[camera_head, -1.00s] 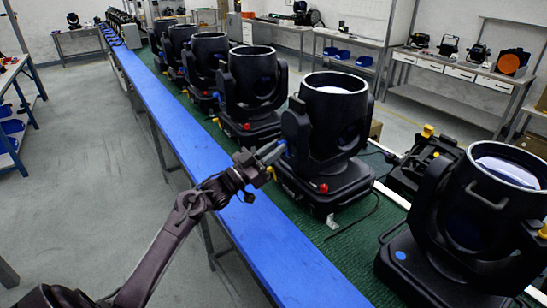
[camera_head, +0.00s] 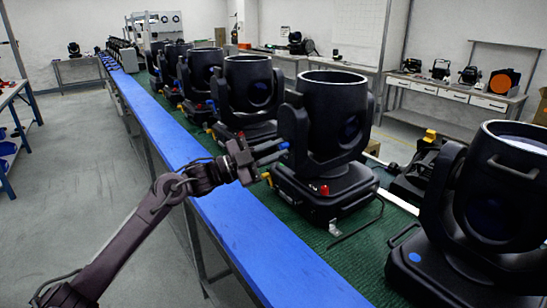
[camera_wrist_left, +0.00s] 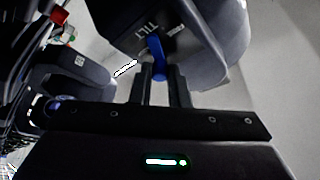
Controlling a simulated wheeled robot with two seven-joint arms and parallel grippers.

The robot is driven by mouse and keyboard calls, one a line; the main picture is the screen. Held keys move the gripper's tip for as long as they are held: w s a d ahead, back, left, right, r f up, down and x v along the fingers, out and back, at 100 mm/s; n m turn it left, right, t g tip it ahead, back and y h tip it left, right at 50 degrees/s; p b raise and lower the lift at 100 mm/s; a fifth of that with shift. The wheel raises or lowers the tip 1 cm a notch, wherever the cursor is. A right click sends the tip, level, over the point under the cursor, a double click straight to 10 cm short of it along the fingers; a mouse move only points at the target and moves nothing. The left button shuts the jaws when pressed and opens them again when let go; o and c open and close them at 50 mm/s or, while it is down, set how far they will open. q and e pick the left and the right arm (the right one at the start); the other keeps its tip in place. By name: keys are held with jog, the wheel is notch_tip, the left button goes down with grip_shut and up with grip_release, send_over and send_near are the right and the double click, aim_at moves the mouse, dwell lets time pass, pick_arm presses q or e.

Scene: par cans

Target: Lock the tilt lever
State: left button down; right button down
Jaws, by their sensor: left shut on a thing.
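The blue tilt lever (camera_wrist_left: 158,50) sits on the side of a black moving-head light (camera_head: 333,110), beside white lettering that reads TILT. In the head view a bit of the lever (camera_head: 284,146) shows at the tips of my left gripper (camera_head: 277,153). In the left wrist view the two dark fingers of my left gripper (camera_wrist_left: 163,74) are shut on the lever's near end. The lever's far end shows beyond the fingertips, close to the black housing. My right gripper is in neither view.
More moving-head lights (camera_head: 250,90) stand in a row on the green mat (camera_head: 365,241). Another light (camera_head: 490,200) stands close at the right. A blue strip (camera_head: 245,232) runs along the bench's near edge. The grey floor (camera_head: 80,190) at the left is clear.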

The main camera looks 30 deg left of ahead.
pick_arm(q)
jog(key=shift+f+m, duration=0.1)
jog(key=shift+m, duration=0.2)
jog(key=shift+d, duration=0.1)
jog(key=c, duration=1.4)
grip_release()
jog(key=shift+s+a+f+b, duration=0.1)
jog(key=shift+s+a+b, duration=0.1)
jog(key=shift+b, duration=0.1)
jog(key=b+v, duration=0.2)
jog(key=v, duration=0.5)
jog(key=shift+s+a, duration=0.1)
jog(key=shift+a, duration=0.05)
